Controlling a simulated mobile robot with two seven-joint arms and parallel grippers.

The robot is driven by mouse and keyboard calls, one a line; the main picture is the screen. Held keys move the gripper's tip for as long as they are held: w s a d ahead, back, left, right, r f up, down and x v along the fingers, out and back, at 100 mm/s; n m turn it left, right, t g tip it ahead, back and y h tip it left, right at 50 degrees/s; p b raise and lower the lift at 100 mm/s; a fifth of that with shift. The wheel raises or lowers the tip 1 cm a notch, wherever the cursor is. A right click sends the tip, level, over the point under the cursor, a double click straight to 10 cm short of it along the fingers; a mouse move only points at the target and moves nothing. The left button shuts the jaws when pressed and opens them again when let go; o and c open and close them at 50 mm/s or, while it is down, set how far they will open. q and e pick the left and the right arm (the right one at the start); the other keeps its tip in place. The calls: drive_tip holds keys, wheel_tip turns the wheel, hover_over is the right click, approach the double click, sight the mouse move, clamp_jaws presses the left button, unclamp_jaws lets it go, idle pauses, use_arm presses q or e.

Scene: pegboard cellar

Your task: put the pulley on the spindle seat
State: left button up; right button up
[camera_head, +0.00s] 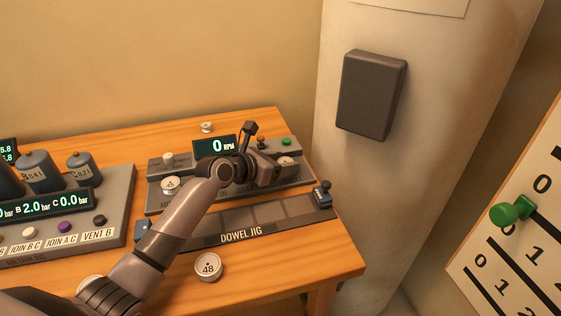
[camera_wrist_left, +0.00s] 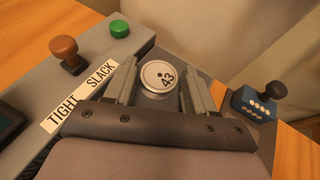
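A round pale disc marked 43 (camera_wrist_left: 158,76), pulley-like, shows between the fingers of my left gripper (camera_wrist_left: 160,84) in the left wrist view. The fingers stand apart on both sides of it, with narrow gaps, so I take the gripper as open. In the head view my left gripper (camera_head: 272,171) is over the right part of the grey RPM machine (camera_head: 160,203), beside this disc (camera_head: 286,161). Another pale disc (camera_head: 170,185) sits on the machine's left part. A disc marked 48 (camera_head: 208,267) lies on the table in front. I cannot tell which part is the spindle seat. My right gripper is out of view.
A dowel jig (camera_head: 294,208) lies in front of the machine. A pressure panel (camera_head: 118,210) stands at the left. Another small disc (camera_head: 207,127) is behind the machine. The TIGHT/SLACK lever's brown knob (camera_wrist_left: 65,48) and a green button (camera_wrist_left: 119,28) stand close by.

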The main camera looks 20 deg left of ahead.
use_arm(q)
drive_tip(key=shift+r, duration=0.1)
drive_tip(key=shift+s+r, duration=0.1)
drive_tip(key=p+v, duration=0.1)
drive_tip(key=v, duration=1)
drive_tip(key=shift+s+a+r+p, duration=0.1)
drive_tip(key=shift+s+a+p, duration=0.2)
